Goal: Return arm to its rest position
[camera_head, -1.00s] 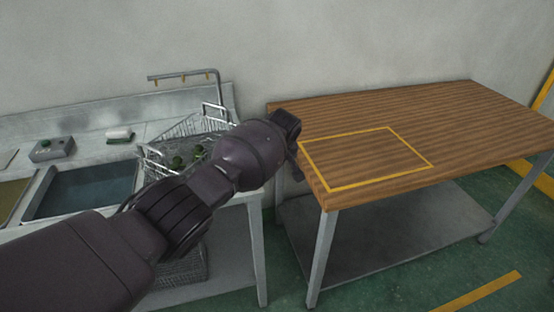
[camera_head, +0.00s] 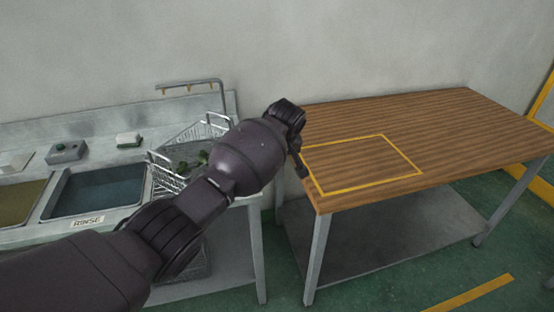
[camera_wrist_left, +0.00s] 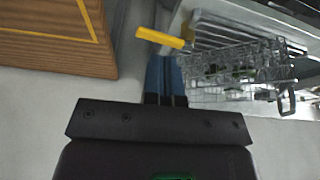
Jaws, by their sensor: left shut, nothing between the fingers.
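My left arm crosses the head view from the lower left. Its wrist is by the near left corner of the wooden table (camera_head: 450,120). My left gripper (camera_head: 303,168) points down there, mostly hidden behind the wrist. In the left wrist view the blue fingers of my left gripper (camera_wrist_left: 166,72) are together with nothing between them. The table's edge (camera_wrist_left: 60,58) is to their left and the wire basket (camera_wrist_left: 240,70) to their right. My right gripper is in neither view.
A yellow outline (camera_head: 385,136) marks a bare area of the tabletop. The wire basket (camera_head: 160,172) with green pieces stands left of my wrist, beside the rinse basin (camera_head: 95,190). A yellow bar (camera_wrist_left: 160,38) shows beyond the fingers.

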